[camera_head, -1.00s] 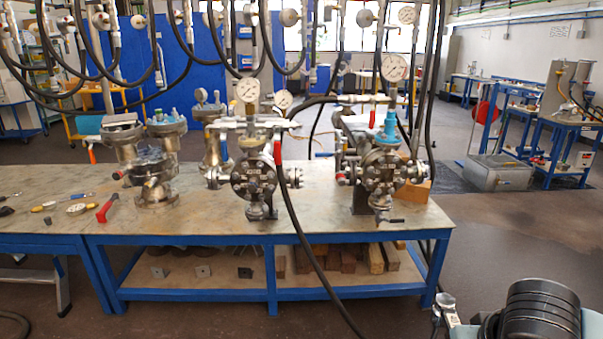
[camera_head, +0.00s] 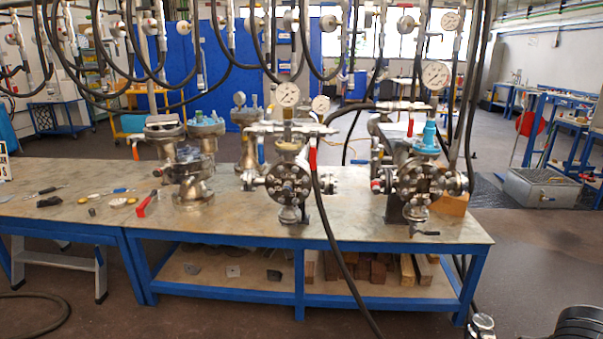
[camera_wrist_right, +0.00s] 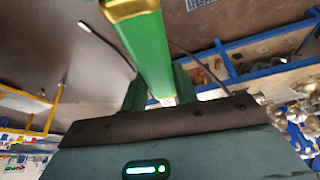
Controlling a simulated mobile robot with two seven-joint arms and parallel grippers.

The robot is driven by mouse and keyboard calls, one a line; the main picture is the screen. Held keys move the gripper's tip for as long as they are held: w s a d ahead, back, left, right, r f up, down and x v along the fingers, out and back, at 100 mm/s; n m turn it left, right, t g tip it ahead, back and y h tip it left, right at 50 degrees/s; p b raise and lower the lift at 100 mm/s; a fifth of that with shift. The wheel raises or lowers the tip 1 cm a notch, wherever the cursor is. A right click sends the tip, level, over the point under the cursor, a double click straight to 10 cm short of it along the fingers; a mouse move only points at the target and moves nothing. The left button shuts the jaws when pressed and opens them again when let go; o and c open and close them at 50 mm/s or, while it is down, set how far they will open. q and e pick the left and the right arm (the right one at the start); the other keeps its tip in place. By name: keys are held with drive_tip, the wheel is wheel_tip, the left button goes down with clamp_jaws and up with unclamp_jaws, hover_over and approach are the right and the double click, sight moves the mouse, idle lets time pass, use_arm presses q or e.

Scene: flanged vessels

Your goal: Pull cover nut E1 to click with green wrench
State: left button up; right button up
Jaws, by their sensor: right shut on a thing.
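My right gripper (camera_wrist_right: 160,98) is shut on the green wrench (camera_wrist_right: 147,45), whose green handle with a gold end band rises between the fingers in the right wrist view. A small silver piece (camera_head: 481,323), perhaps the wrench head, shows at the bottom right of the head view, far from the vessels. Two flanged vessels have round bolted covers facing me, the middle one (camera_head: 288,188) and the right one (camera_head: 420,183). Each cover carries several nuts; I cannot tell which is E1. My left gripper is not in view.
The vessels stand on a blue-framed bench (camera_head: 235,226). A red-handled tool (camera_head: 148,203) and small parts lie on its left half. Black hoses hang overhead, and one (camera_head: 340,265) runs down in front of the bench.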

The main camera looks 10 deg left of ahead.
drive_tip(key=shift+s+a+f, duration=0.1)
drive_tip(key=shift+s+f, duration=0.1)
drive_tip(key=shift+f, duration=0.2)
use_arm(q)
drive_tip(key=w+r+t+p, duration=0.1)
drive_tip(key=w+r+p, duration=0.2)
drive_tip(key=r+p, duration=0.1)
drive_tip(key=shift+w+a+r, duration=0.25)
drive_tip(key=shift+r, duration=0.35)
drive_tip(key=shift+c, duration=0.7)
use_arm(e)
drive_tip(key=s+f, duration=1.1)
drive_tip(key=f, duration=0.1)
